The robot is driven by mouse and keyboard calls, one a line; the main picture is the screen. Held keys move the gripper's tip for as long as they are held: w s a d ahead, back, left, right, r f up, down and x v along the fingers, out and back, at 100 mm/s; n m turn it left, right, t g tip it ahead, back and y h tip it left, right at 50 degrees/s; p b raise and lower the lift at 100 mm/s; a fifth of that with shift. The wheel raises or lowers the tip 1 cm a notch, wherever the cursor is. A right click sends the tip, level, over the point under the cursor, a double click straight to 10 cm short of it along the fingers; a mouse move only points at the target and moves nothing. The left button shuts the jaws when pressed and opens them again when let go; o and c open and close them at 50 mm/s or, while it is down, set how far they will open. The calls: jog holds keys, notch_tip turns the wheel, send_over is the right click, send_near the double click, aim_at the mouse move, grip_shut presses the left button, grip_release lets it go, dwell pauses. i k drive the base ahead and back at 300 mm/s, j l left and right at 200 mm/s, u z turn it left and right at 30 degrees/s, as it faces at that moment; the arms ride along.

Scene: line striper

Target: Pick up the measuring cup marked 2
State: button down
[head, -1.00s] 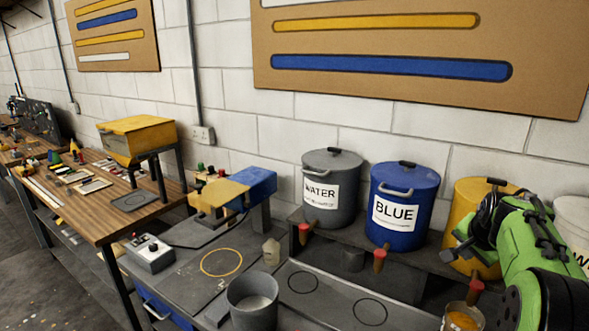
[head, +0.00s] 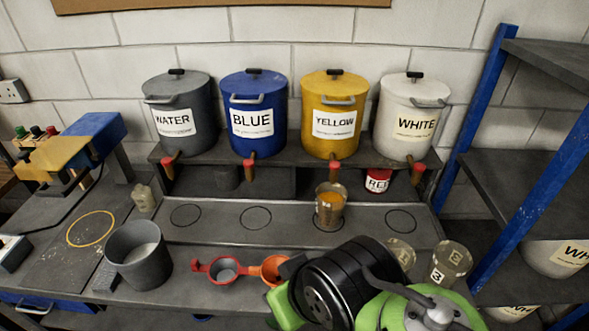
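No cup here plainly reads 2. Two clear cups stand on the bench at the lower right, partly behind my arm: one (head: 401,252) has a pale mark too small to read. The other (head: 450,262) shows a 3 on its front and another mark behind it that I cannot read. A red long-handled cup (head: 224,269) and an orange cup (head: 273,268) lie left of my arm, with no readable number; the orange one is partly hidden by the arm. My green and black arm fills the bottom centre; the fingers of my gripper do not show.
Gray WATER (head: 177,115), BLUE (head: 253,112), YELLOW (head: 335,112) and WHITE (head: 410,115) tanks stand on a raised shelf. A cup of yellow paint (head: 330,207) stands below the YELLOW tap. A gray bucket (head: 139,255) stands at left. A blue-framed rack (head: 545,180) bounds the right.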

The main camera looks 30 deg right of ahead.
aim_at(330, 200)
jog(key=z, duration=1.15)
jog(key=l+u, duration=0.25)
jog(key=u, duration=0.15)
jog(key=l+u, duration=0.2)
jog(key=u, duration=0.25)
jog(key=k+l+u, duration=0.15)
jog(key=u, duration=0.25)
jog(key=k+l+u, duration=0.1)
jog(key=l+u, duration=0.15)
jog(key=u, duration=0.15)
jog(key=k+l+u, duration=0.1)
jog(key=u, duration=0.3)
